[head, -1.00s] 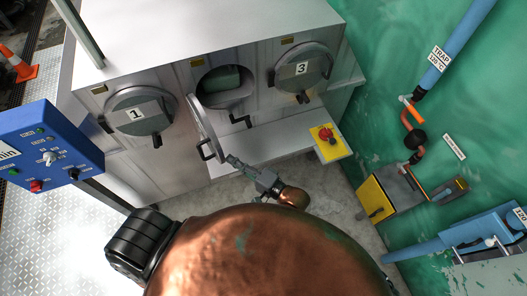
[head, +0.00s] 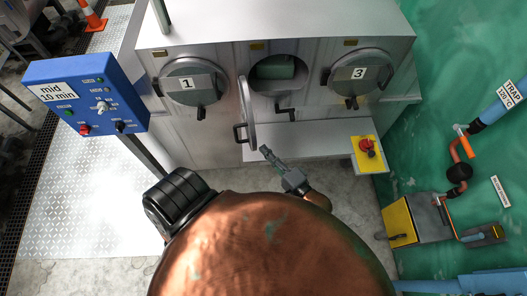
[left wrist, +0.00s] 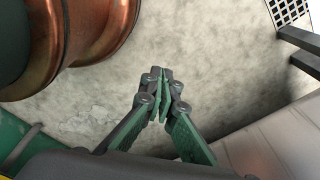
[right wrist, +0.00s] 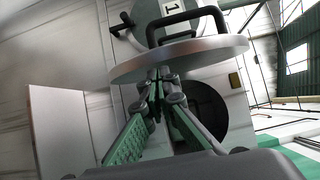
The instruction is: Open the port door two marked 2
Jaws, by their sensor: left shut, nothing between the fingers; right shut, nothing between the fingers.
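The middle port door (head: 248,115) stands swung out from its round opening (head: 278,72), seen nearly edge-on; its number does not show. Its black handle (head: 239,133) is on the left side. My right gripper (head: 266,152) is shut and empty just right of the door's lower edge. In the right wrist view, the shut fingertips (right wrist: 158,76) are close to the round door (right wrist: 180,60), with its handle (right wrist: 180,22) beyond; I cannot tell whether they touch. My left gripper (left wrist: 160,78) is shut and empty over the floor, and is hidden in the head view.
Door 1 (head: 193,83) and door 3 (head: 358,74) are closed on either side. A black crank-shaped latch (head: 286,112) is below the opening. A blue control box (head: 88,97) stands left, and a yellow panel with a red button (head: 366,152) right.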

